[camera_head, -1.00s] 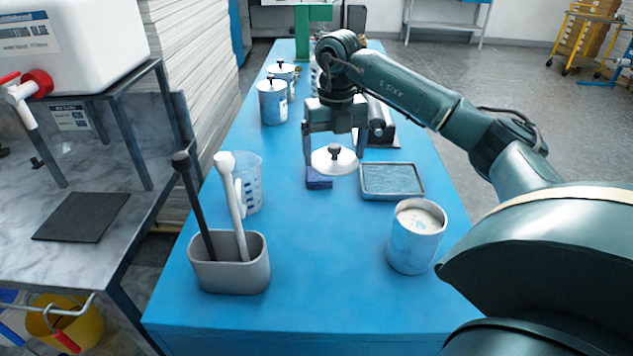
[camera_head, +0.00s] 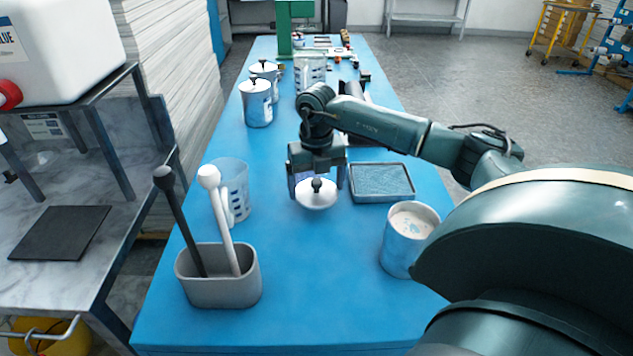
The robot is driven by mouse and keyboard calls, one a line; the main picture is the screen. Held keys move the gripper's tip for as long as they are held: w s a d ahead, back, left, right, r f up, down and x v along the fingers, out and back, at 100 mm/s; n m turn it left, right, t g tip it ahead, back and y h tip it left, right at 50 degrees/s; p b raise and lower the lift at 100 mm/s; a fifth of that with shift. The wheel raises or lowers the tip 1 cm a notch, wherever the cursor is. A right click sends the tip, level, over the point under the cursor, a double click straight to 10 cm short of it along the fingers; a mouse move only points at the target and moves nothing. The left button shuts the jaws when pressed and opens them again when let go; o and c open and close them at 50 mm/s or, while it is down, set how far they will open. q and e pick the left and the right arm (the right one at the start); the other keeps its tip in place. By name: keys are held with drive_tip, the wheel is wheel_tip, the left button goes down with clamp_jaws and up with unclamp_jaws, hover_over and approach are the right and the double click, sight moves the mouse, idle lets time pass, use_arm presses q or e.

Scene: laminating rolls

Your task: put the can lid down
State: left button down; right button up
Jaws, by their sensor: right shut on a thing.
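The can lid (camera_head: 316,197) is a round white disc with a dark knob, in the middle of the head view. My right gripper (camera_head: 318,184) is shut on the lid, its fingers on either side. The lid is over the blue table, left of the tray; I cannot tell whether it touches the table top. An open metal can (camera_head: 399,254) with pale contents stands to the right and nearer, apart from the lid. My left gripper is not in view.
A shallow tray (camera_head: 354,197) lies right of the lid. A clear measuring cup (camera_head: 238,190) and a grey holder (camera_head: 222,293) with two stirring tools stand to the left. Lidded cans (camera_head: 257,107) stand farther back. The blue table (camera_head: 310,290) is clear in front.

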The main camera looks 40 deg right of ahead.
sight(316, 180)
drive_tip(key=shift+f+b, duration=0.35)
drive_tip(key=shift+f, duration=0.2)
drive_tip(key=o, duration=0.7)
drive_tip(key=shift+r+p, duration=0.4)
drive_tip(key=shift+r, duration=0.15)
use_arm(q)
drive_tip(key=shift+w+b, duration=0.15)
drive_tip(key=shift+b, duration=0.25)
use_arm(e)
drive_tip(key=shift+r, duration=6.05)
